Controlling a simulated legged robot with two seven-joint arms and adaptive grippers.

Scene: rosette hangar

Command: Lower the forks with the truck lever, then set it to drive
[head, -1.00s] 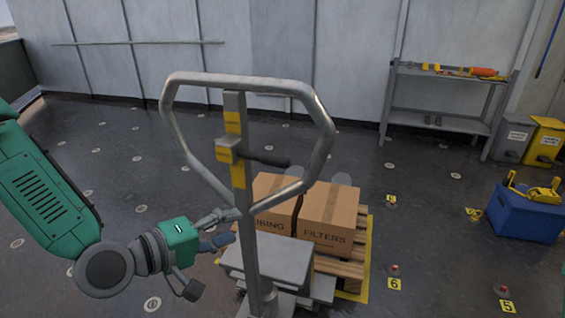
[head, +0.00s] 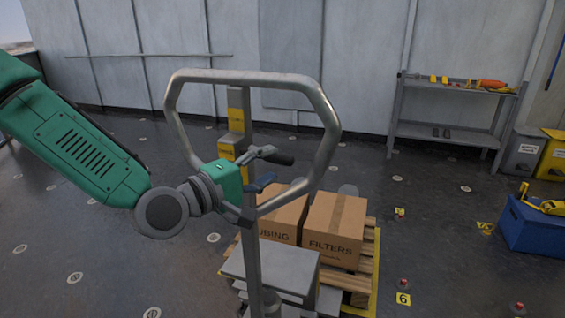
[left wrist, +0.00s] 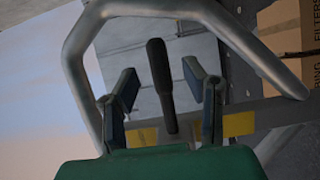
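The pallet truck's grey handle loop (head: 335,130) stands upright on its post in the middle of the head view. A dark truck lever (head: 278,157) sticks out to the right from the post inside the loop. My left gripper (head: 266,167) is at the lever, partly in front of the post. In the left wrist view, the lever (left wrist: 160,85) lies between the two spread fingers of my left gripper (left wrist: 163,92), with a gap on both sides. The fork tips are hidden under the load. My right gripper is not in view.
Boxes (head: 333,228) stand on a wooden pallet (head: 362,280) behind the truck body (head: 272,268). A shelf rack (head: 440,132) stands by the back wall. A blue crate (head: 532,228) is at the right. Numbered markers and red-topped floor items lie at lower right.

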